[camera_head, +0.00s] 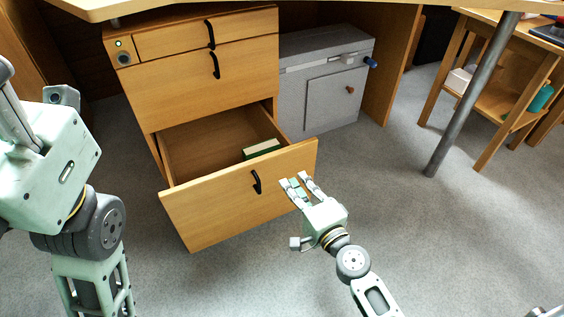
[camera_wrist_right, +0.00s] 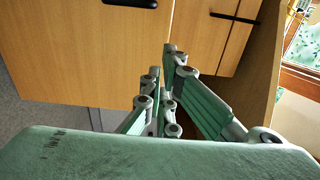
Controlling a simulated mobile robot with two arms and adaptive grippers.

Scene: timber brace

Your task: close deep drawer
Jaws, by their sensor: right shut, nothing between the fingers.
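The deep drawer (camera_head: 240,195) is the lowest one of a wooden cabinet (camera_head: 190,90) and is pulled well out. Its front has a black handle (camera_head: 257,182). A green-and-white box-like item (camera_head: 262,149) lies inside near the right wall. My right gripper (camera_head: 299,182) is by the right end of the drawer front, shut and empty; I cannot tell if it touches. In the right wrist view its fingers (camera_wrist_right: 165,95) are in front of wooden panels. My left gripper (camera_head: 40,150) is partly cut off at the left edge, its fingertips unclear.
Two upper drawers above have black handles and look shut. A grey cabinet (camera_head: 325,85) stands right of the drawer, under the desk top (camera_head: 330,3). A grey metal leg (camera_head: 470,100) and a wooden shelf unit (camera_head: 500,95) stand at the right. The carpet in front is clear.

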